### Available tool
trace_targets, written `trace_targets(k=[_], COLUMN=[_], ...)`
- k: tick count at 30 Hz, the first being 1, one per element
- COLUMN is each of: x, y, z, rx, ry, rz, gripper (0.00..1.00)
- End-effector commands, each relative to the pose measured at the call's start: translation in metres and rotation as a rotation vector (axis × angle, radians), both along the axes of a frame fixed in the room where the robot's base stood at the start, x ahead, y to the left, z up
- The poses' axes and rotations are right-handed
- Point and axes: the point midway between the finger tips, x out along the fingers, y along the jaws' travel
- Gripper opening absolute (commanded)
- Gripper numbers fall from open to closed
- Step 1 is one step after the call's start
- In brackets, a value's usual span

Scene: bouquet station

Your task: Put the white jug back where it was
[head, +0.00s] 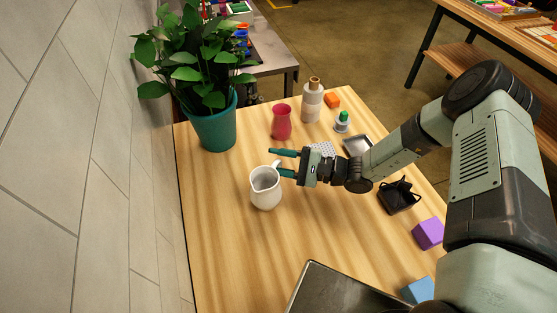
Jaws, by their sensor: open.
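The white jug (265,191) stands upright on the wooden table (220,235), left of the middle. Its handle is on the upper right side, toward my gripper. My gripper (276,162) reaches in from the right with its two teal fingers pointing left. The fingers are open. In the picture the jug's handle shows at the gap between the fingertips, and the lower finger ends close beside it. I cannot tell whether a finger touches the handle.
A red vase (282,122), a grey bottle (312,103) and a teal plant pot (212,128) stand farther back. A small green-topped item (342,122), a metal dish (357,145), a black holder (398,195) and a purple block (428,234) lie rightward. A dark tray (325,290) is in front.

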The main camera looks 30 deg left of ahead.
Motion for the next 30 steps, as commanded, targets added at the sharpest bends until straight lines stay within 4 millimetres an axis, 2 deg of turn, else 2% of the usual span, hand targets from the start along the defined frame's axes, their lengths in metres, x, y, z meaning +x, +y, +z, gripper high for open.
trace_targets(k=[5,8,14,15,21,25,30], x=[0.0,0.004,0.014,0.013,0.012,0.012,0.012], y=[0.0,-0.013,-0.054,-0.05,-0.049,-0.049,-0.049], z=[0.004,0.003,0.003,0.017,0.054,0.068,0.073], rx=[0.0,-0.002,-0.002,0.001,0.0,0.0,0.0], ry=[-0.001,0.0,0.0,-0.003,-0.001,-0.001,0.0], rz=[0.001,-0.004,-0.005,-0.001,0.001,0.001,0.0], gripper=[0.42,0.42,0.42,0.42,0.42,0.42,0.42])
